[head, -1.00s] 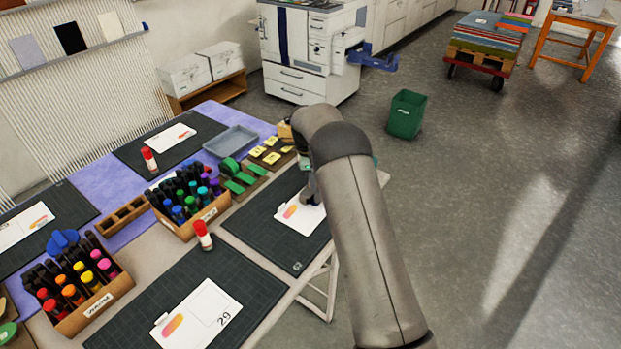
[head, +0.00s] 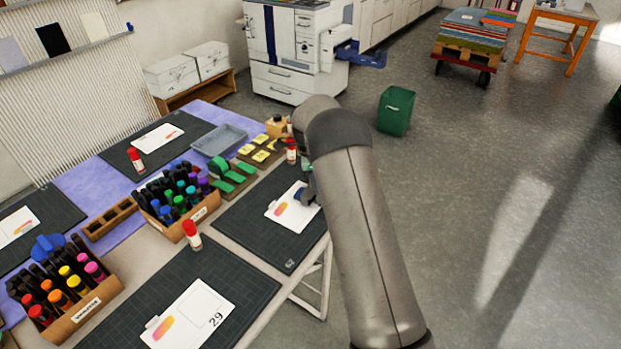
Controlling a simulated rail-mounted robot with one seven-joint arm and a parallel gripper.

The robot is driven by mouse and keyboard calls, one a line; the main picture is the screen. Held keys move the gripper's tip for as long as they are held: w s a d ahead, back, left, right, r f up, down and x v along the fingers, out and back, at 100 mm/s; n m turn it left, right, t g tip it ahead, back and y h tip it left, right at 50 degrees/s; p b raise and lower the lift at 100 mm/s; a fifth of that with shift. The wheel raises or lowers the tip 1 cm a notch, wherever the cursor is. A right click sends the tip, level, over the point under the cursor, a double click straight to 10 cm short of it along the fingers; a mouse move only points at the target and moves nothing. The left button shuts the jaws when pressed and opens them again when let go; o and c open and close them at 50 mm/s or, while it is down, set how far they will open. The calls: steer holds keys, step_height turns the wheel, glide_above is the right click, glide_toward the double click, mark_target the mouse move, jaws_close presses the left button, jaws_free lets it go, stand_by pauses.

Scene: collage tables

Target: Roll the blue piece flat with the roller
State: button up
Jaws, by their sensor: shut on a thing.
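The near-right white card (head: 281,213) with an orange-pink shape lies on a dark cutting mat (head: 255,230). A small dark blue patch, apparently the blue piece (head: 301,196), shows at the card's right part, against my gripper. My gripper (head: 309,187) is low over that right part, mostly hidden by my own arm. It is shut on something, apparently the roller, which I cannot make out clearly. Whether the roller touches the blue piece is hidden.
A red-capped glue stick (head: 291,150) stands behind the mat. Green dispensers (head: 232,175), a marker box (head: 203,212) and a grey tray (head: 219,139) stand to the left. Another glue stick (head: 191,234) stands nearer. A green bin (head: 396,110) is on the floor beyond the table.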

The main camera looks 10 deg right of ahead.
steer(key=shift+w+a, duration=0.9)
steer(key=shift+a, duration=0.15)
step_height(320, 180, up, 7)
steer(key=p, duration=0.4)
stand_by(0.3)
